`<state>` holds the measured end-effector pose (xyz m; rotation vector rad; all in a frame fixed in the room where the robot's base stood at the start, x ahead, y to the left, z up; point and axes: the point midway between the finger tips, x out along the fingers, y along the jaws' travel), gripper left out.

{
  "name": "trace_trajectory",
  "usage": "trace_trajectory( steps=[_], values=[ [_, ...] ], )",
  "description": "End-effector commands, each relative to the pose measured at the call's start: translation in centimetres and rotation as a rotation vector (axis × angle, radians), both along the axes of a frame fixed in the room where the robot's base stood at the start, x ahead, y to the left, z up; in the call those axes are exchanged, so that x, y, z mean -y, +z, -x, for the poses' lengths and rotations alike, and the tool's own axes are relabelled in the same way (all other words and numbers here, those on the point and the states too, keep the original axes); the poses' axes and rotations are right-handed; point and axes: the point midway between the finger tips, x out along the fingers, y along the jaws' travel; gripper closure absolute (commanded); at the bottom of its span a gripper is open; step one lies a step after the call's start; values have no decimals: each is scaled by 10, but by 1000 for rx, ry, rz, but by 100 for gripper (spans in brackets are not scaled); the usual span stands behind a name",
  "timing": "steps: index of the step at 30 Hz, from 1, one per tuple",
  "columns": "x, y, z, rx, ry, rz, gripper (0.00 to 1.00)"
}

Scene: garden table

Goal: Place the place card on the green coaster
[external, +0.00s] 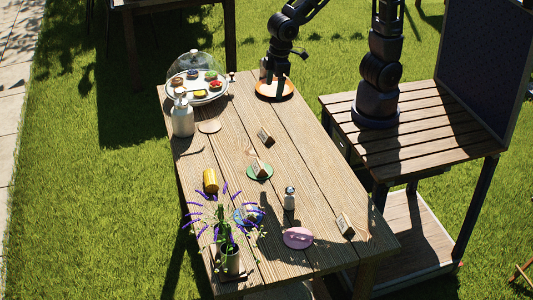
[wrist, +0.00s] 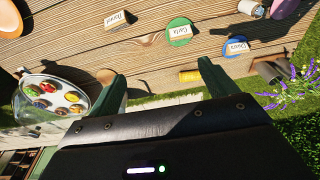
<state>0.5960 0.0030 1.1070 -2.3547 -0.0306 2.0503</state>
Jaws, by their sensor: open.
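The green coaster (external: 259,177) lies mid-table, and a small wooden place card (external: 258,167) stands on it. In the wrist view the green coaster (wrist: 179,24) carries a card reading something like "Carla" (wrist: 180,33). Another card (external: 265,136) stands on bare wood beyond the coaster; it also shows in the wrist view (wrist: 116,20). A third card (external: 345,225) stands near the right edge. A card (wrist: 236,46) shows at the blue coaster (wrist: 230,54). My gripper (wrist: 161,78) is open and empty, its fingers wide apart, away from the cards.
An orange coaster (external: 275,94) lies at the far end, by my arm. A glass-domed pastry stand (external: 197,80) and white bottle (external: 182,118) stand far left. A yellow cylinder (external: 210,181), lavender vase (external: 230,262), small shaker (external: 289,199) and pink coaster (external: 298,237) are nearer.

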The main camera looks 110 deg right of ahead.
Motion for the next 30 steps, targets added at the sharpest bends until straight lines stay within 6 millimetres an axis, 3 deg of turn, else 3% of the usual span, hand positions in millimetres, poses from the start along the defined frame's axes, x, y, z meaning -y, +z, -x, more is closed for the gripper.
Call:
trace_trajectory(
  steps=[6,15,24,30],
  values=[
    [25,45,44,63,-3,-3,15],
    [53,88,109,143,-4,2,15],
    [73,112,176,220,-6,15,15],
    [80,117,207,253,-6,25,15]
  ],
)
